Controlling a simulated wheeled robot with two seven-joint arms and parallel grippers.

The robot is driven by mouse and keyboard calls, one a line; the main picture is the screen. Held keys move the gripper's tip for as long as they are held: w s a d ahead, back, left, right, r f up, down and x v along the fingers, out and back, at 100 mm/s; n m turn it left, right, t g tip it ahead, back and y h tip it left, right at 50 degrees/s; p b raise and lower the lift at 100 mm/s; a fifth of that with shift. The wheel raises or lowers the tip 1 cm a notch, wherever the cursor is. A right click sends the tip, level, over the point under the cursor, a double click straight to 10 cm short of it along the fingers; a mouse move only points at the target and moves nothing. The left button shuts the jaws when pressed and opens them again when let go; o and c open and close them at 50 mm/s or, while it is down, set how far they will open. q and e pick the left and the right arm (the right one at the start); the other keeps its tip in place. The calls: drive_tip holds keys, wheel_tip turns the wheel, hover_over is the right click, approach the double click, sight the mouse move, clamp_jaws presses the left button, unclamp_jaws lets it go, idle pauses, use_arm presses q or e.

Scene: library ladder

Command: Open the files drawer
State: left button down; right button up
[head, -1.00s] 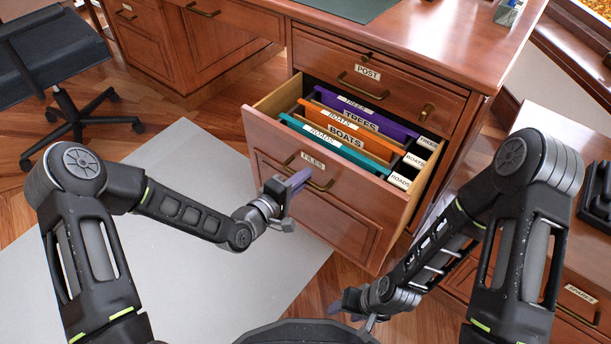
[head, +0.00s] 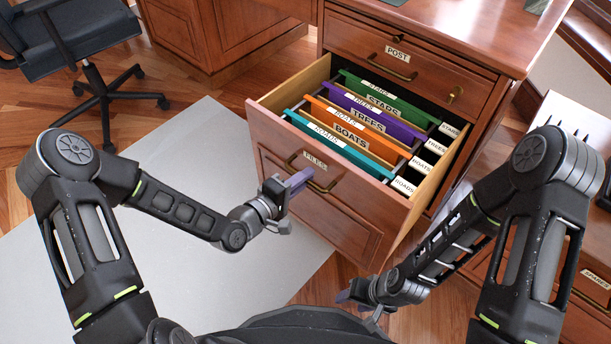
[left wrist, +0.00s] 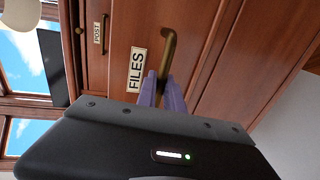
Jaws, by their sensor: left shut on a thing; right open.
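The files drawer (head: 345,222) is a wooden drawer with a FILES label, pulled well out of the desk. Teal ROADS, orange BOATS, purple TREES and green STARS folders hang inside it. Its brass handle (head: 322,187) is partly hidden by my left gripper (head: 298,180). That gripper is shut on the handle; in the left wrist view its purple fingers (left wrist: 163,95) meet the brass handle (left wrist: 167,55) beside the FILES label (left wrist: 137,70). My right gripper (head: 345,296) is open and empty, low in front of the drawer's right side, apart from it.
The POST drawer (head: 380,62) above is closed, with a key lock at its right. A black swivel chair (head: 85,45) stands at the left. A grey mat (head: 185,270) lies on the wooden floor. A side cabinet (head: 570,285) stands at the right.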

use_arm(q)
drive_tip(key=c, duration=1.5)
unclamp_jaws()
drive_tip(key=p+v, duration=0.1)
drive_tip(key=v, duration=0.6)
drive_tip(key=shift+s+a+p, duration=0.25)
drive_tip(key=shift+s+p, duration=0.05)
drive_tip(key=shift+p, duration=0.1)
